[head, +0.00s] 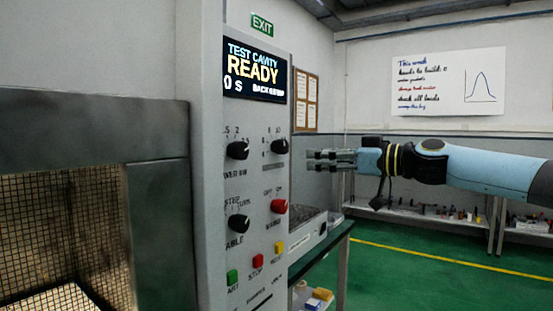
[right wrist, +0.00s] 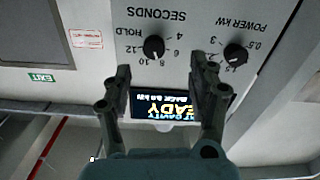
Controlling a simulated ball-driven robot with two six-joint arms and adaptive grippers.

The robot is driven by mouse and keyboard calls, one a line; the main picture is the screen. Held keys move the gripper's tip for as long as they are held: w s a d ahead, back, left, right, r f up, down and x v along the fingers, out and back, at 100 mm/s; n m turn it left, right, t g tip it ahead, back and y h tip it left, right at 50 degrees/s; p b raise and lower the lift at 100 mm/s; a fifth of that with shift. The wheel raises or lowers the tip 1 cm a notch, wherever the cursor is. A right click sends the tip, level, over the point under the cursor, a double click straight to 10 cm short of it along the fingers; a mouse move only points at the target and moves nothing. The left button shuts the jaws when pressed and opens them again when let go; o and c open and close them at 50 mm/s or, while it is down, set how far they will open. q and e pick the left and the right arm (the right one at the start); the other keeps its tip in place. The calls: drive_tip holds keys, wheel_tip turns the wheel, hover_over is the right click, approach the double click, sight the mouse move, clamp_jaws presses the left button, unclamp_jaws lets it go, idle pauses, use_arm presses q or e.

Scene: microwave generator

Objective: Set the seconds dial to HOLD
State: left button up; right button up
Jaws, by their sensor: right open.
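The seconds dial (right wrist: 153,47) is a round black knob, shown upside down in the right wrist view with HOLD and numbers around it. In the head view it is the upper right black knob (head: 279,146); its pointer is too small to read. My right gripper (right wrist: 162,66) is open and empty, its two fingers apart with the dial beyond and between their tips. In the head view the right gripper (head: 312,160) is just right of the panel, level with the upper knobs. I cannot tell the exact gap to the dial. My left gripper is out of view.
The power knob (right wrist: 236,54) sits beside the dial, close to one finger. The display (head: 254,70) reads READY. Below are a black knob (head: 238,223), a red knob (head: 279,206) and small coloured buttons (head: 256,261). A meshed cavity (head: 60,230) lies left. Green floor is free at right.

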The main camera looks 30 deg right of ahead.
sight(285, 148)
drive_tip(key=p+x, duration=0.2)
drive_tip(key=x, duration=0.1)
drive_tip(key=r+p+x, duration=0.1)
drive_tip(key=p+x, duration=0.1)
drive_tip(key=x, duration=0.1)
drive_tip(key=d+p+x, duration=0.1)
drive_tip(key=p+x, duration=0.2)
drive_tip(key=shift+w+a+r, duration=0.2)
drive_tip(key=shift+w+r, duration=0.1)
drive_tip(key=shift+w, duration=0.2)
drive_tip(key=shift+w+a+f, duration=0.1)
drive_tip(key=shift+w+a, duration=0.05)
drive_tip(key=shift+w, duration=0.15)
drive_tip(key=c, duration=1.1)
